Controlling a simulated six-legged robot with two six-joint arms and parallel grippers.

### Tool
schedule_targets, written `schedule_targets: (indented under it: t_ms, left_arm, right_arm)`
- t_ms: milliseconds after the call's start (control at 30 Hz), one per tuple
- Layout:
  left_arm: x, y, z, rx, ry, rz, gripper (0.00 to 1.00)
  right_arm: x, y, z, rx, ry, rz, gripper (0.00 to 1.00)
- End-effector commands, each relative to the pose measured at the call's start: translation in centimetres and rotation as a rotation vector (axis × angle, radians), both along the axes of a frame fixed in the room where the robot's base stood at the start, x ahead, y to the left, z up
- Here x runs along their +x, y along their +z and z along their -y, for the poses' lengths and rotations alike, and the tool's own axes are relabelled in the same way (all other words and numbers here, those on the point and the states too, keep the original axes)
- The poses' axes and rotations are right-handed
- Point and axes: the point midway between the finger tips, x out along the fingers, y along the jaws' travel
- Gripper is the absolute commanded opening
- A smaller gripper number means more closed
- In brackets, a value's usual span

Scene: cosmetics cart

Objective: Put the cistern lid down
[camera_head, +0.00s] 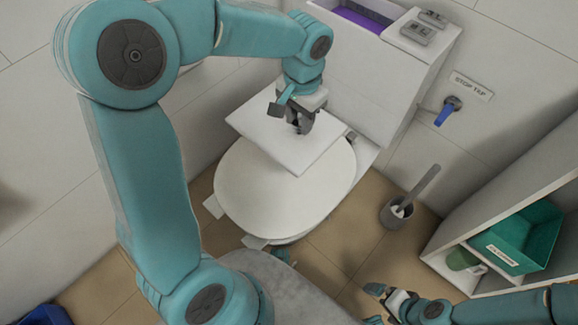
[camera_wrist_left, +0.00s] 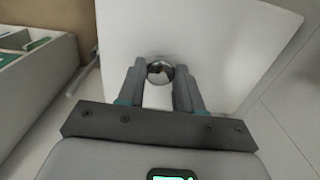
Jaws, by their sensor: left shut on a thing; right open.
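The cistern lid (camera_head: 285,132) is a flat white plate with a round metal knob (camera_wrist_left: 160,71). My left gripper (camera_head: 302,122) is shut on the knob, and the plate is over the back of the closed toilet seat (camera_head: 270,190). I cannot tell whether the plate touches the seat. In the left wrist view the lid (camera_wrist_left: 225,45) fills the upper middle, with the knob between the fingers. The cistern (camera_head: 365,60) stands behind, open at the top with purple showing inside. My right gripper (camera_head: 376,304) is open and empty at the lower right.
A toilet brush in its holder (camera_head: 397,213) stands right of the toilet. A blue stop tap (camera_head: 447,112) is on the wall. A shelf unit (camera_head: 450,235) with a green bin (camera_head: 520,235) is at the right. Grey control pieces (camera_head: 416,32) lie on the cistern's right top.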

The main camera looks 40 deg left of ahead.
Motion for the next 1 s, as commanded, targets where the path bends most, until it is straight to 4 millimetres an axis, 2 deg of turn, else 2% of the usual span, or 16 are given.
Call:
schedule_targets:
  t_ms: [167, 600, 700, 800, 1000]
  left_arm:
    - [-0.3, -1.3, -0.2, 0.002, -0.001, 0.0, 0.0]
    - [-0.4, -12.3, -0.1, 0.0, -0.001, -0.002, 0.0]
    - [-0.3, -14.2, -0.1, 0.001, -0.001, 0.0, 0.0]
    - [-0.2, -15.3, -0.1, 0.001, -0.001, 0.002, 0.0]
    - [0.0, -16.4, -0.1, 0.002, 0.0, 0.002, 0.0]
  right_arm:
    - [0.0, -0.8, 0.0, 0.0, 0.0, 0.0, 1.0]
    - [0.0, -4.6, 0.0, 0.0, 0.0, 0.0, 1.0]
    - [0.0, -5.2, 0.0, 0.0, 0.0, 0.0, 1.0]
    - [0.0, -5.6, 0.0, 0.0, 0.0, 0.0, 1.0]
    - [0.0, -5.9, 0.0, 0.0, 0.0, 0.0, 1.0]
